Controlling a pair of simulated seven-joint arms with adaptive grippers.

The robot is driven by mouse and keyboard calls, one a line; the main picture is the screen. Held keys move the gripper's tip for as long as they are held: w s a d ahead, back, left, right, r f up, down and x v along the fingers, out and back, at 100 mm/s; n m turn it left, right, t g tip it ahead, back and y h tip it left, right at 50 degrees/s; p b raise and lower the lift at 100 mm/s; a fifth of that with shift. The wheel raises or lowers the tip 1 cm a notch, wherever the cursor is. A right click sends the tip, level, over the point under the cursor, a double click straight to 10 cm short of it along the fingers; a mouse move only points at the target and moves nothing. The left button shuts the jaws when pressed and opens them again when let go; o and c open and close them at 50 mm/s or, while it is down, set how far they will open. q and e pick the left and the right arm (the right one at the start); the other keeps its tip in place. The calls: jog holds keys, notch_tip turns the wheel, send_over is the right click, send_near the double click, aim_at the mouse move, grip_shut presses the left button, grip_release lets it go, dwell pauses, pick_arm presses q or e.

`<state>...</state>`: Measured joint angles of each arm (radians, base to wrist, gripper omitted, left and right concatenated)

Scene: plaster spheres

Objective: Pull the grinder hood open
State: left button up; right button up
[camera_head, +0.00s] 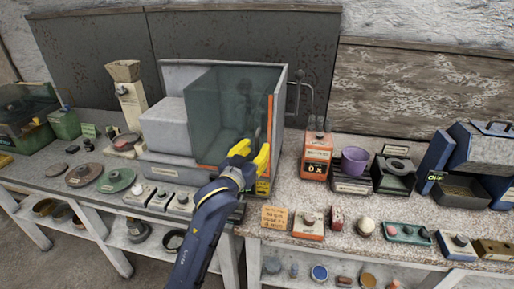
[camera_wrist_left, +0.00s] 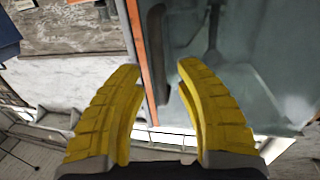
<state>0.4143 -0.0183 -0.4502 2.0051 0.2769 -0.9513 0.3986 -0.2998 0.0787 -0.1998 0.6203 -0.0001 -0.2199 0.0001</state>
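The grinder hood (camera_head: 215,115) is a box with a see-through grey-green pane edged in orange, standing at the back of the bench. The pane appears closed across the front, with a dim grinder shape behind it. In the left wrist view the hood's orange edge (camera_wrist_left: 144,50) and a dark upright handle (camera_wrist_left: 157,45) beside it lie ahead, between the fingertips. My left gripper (camera_head: 251,153) is open in front of the pane's right side; its yellow fingers also show in the wrist view (camera_wrist_left: 159,68). Contact with the handle cannot be told. My right gripper is not in view.
An orange box (camera_head: 316,155) and a purple cup (camera_head: 354,160) stand right of the hood. Small switch boxes (camera_head: 161,199) line the bench front. A blue machine (camera_head: 480,150) stands far right.

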pick_arm(q)
jog(key=shift+w+d, duration=0.25)
jog(key=shift+w, duration=0.35)
grip_shut()
